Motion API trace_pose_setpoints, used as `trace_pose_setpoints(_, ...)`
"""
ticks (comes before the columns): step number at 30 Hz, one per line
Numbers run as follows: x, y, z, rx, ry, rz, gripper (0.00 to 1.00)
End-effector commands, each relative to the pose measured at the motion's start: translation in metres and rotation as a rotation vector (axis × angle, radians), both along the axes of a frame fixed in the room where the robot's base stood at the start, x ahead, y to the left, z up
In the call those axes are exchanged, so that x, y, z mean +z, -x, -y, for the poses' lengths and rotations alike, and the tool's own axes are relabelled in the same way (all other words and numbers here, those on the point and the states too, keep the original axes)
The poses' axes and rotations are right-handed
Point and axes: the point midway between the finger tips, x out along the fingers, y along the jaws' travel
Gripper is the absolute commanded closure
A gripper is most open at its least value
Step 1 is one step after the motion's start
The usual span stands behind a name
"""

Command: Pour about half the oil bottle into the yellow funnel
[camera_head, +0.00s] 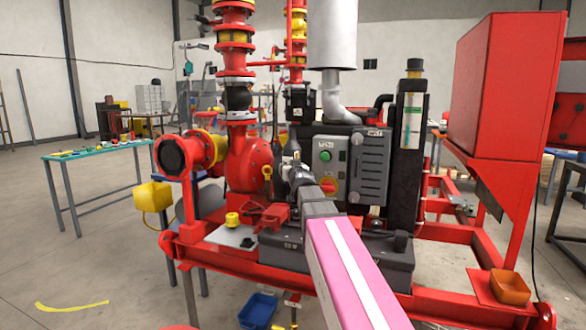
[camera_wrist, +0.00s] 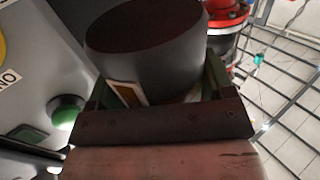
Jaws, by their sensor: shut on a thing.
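My gripper (camera_wrist: 158,88) is shut on a dark grey cylinder, which I take to be the oil bottle (camera_wrist: 150,58). A white and yellow label shows low on its side, and its dark brown round end faces up in the wrist view. In the head view my gripper (camera_head: 288,168) is small, in front of the pump and left of the control panel; the bottle cannot be made out clearly there. A small yellow piece (camera_head: 232,219) stands on a grey plate at the skid's front left, below and left of my gripper. I cannot tell whether it is the funnel.
The control panel (camera_head: 345,165) with a green button is close beside my gripper; the button (camera_wrist: 66,112) also shows in the wrist view. The red pump (camera_head: 249,165) and pipes stand behind. A yellow box (camera_head: 153,196) hangs at left.

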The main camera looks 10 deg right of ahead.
Motion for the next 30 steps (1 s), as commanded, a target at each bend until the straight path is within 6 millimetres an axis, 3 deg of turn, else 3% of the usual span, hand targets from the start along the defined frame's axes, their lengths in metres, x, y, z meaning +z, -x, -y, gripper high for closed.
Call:
trace_pose_setpoints(11,0.016,-0.004,-0.017,0.151,-0.052,-0.025,0.55)
trace_pose_setpoints(21,0.066,0.005,-0.057,0.483,-0.109,-0.082,0.55)
trace_pose_setpoints(30,0.093,0.016,-0.074,0.628,-0.134,-0.119,0.55)
